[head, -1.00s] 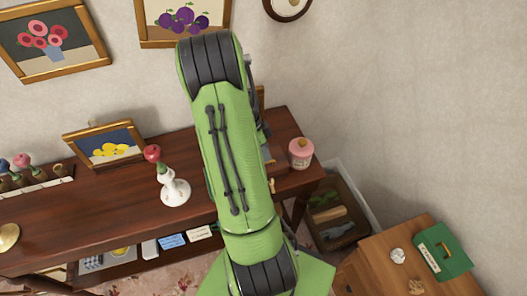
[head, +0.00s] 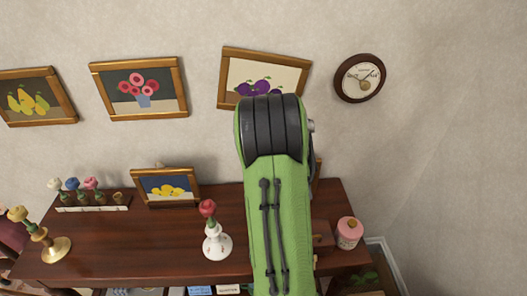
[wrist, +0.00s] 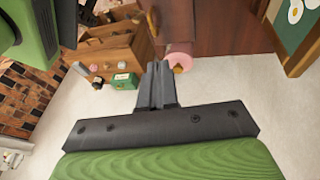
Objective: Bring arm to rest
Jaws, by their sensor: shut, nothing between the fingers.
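My gripper (wrist: 160,85) shows in the wrist view with its two grey fingers together and nothing between them. It is not seen in the head view, where my green arm rises in front of the dark wooden table. In the wrist view a pink jar (wrist: 180,57) appears just past the fingertips; I cannot tell how far off it is. In the head view the pink jar (head: 349,233) stands at the table's right end.
The dark table (head: 130,235) holds a white vase with a red flower (head: 217,240), a small lemon picture (head: 167,187) and a brass candlestick-like holder (head: 55,248). Framed pictures and a round dial (head: 360,78) hang on the wall. A brick surface (wrist: 35,90) shows in the wrist view.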

